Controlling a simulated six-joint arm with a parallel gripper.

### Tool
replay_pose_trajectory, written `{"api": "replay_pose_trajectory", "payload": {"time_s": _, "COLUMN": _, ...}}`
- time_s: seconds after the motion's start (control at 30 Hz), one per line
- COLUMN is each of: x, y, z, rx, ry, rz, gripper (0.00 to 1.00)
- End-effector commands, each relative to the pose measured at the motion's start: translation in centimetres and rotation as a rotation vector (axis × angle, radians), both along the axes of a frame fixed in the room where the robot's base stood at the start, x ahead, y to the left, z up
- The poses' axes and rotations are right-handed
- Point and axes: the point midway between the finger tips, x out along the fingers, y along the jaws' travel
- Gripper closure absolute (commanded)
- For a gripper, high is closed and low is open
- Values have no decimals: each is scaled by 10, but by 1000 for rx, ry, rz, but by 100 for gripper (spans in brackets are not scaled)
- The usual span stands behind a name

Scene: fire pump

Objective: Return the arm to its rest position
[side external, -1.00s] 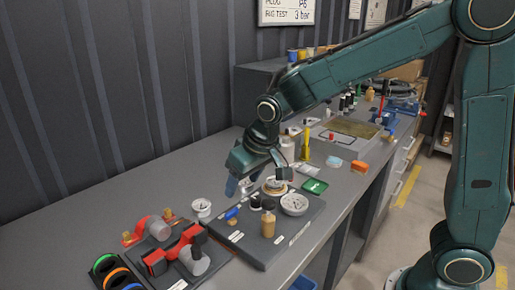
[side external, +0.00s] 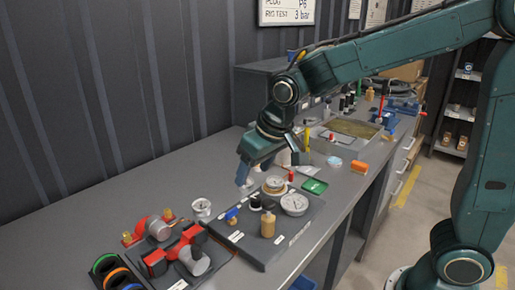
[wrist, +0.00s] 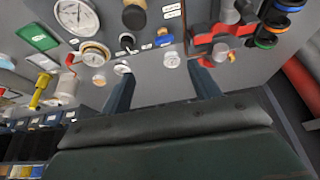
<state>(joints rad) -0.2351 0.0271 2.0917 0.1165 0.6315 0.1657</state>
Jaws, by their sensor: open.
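My gripper (side external: 245,176) is open and empty above the bench, just behind the far edge of the grey gauge board (side external: 262,258). In the wrist view my gripper (wrist: 164,85) shows two spread dark blue fingers with nothing between them. The board carries a white gauge (side external: 294,205), a second gauge (side external: 274,184), a tan cylinder (side external: 268,225), a black knob and a blue-handled part (side external: 232,216). My gripper appears clear of all of them. My upper arm reaches in from the upper right.
A red valve fitting (side external: 156,262) lies at front left beside green, orange and blue rings (side external: 118,278). A white cup-like gauge (side external: 201,208) stands left of the board. The corrugated wall borders the bench.

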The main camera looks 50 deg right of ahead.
Motion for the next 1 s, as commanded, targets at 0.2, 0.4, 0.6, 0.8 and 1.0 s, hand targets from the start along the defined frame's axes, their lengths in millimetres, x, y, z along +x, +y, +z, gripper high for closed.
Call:
{"api": "replay_pose_trajectory", "payload": {"time_s": 0.2, "x": -36, "y": -19, "z": 22, "rx": 8, "ry": -18, "rz": -1, "gripper": 38}}
{"api": "replay_pose_trajectory", "payload": {"time_s": 0.4, "x": -77, "y": -36, "z": 39, "rx": 11, "ry": -36, "rz": 0, "gripper": 38}}
{"api": "replay_pose_trajectory", "payload": {"time_s": 0.6, "x": -120, "y": -50, "z": 48, "rx": 11, "ry": -54, "rz": 4, "gripper": 38}}
{"api": "replay_pose_trajectory", "payload": {"time_s": 0.8, "x": -162, "y": -60, "z": 50, "rx": 7, "ry": -72, "rz": 9, "gripper": 38}}
{"api": "replay_pose_trajectory", "payload": {"time_s": 1.0, "x": -195, "y": -65, "z": 46, "rx": 1, "ry": -88, "rz": 13, "gripper": 38}}
